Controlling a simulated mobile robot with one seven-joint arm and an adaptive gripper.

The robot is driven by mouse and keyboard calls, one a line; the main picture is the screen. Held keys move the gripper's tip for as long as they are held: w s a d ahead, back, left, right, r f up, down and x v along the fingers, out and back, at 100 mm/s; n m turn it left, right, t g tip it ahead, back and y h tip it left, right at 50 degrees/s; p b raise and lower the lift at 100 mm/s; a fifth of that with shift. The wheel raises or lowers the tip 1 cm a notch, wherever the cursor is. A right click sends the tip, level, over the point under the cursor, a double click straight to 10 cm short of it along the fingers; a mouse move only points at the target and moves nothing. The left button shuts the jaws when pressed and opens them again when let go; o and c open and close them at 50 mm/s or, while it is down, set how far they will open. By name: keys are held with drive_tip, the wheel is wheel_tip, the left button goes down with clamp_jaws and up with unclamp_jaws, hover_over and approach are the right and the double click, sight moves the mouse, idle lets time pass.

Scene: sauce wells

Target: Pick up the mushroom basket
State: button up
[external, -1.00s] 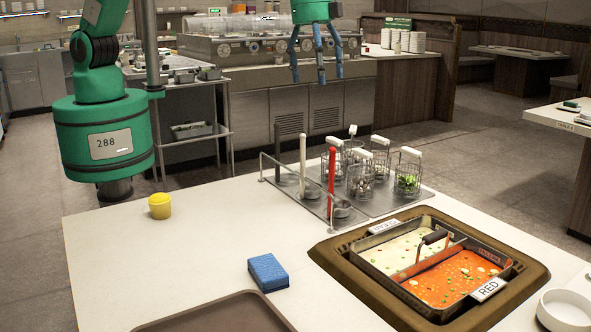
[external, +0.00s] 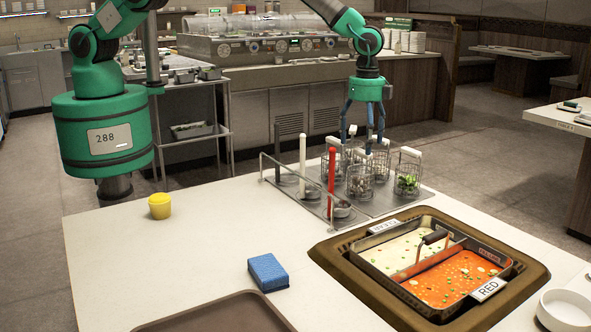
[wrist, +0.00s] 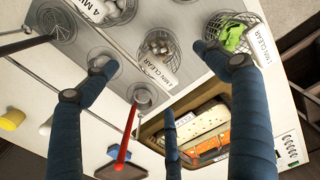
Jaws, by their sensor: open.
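Several wire baskets with white handle tags stand on a grey metal rack. The one with small brownish-white pieces, which look like mushrooms, is the front middle basket (external: 359,183); it also shows in the wrist view (wrist: 159,48), with a "4 MIN CLEAR" tag beside it. My gripper (external: 363,146) is open and points down just above the baskets, near this one. In the wrist view my blue fingers (wrist: 155,72) are spread apart with nothing held between them. I cannot tell whether a fingertip touches a basket. The fingers partly hide the back baskets.
A basket with green leaves (external: 407,183) stands to the right. A red-handled ladle (external: 331,180) and a white-handled one (external: 302,160) stand at left. A two-part soup pot (external: 440,262) is in front. A blue sponge (external: 268,272) and yellow cup (external: 160,206) lie on the clear counter.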

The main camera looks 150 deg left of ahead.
sight(362, 169)
drive_tip(key=shift+f, duration=0.15)
drive_tip(key=shift+f, duration=4.1)
drive_tip(key=shift+f, duration=0.1)
drive_tip(key=shift+f+b, duration=0.45)
drive_tip(key=shift+f, duration=2.05)
drive_tip(key=c, duration=1.5)
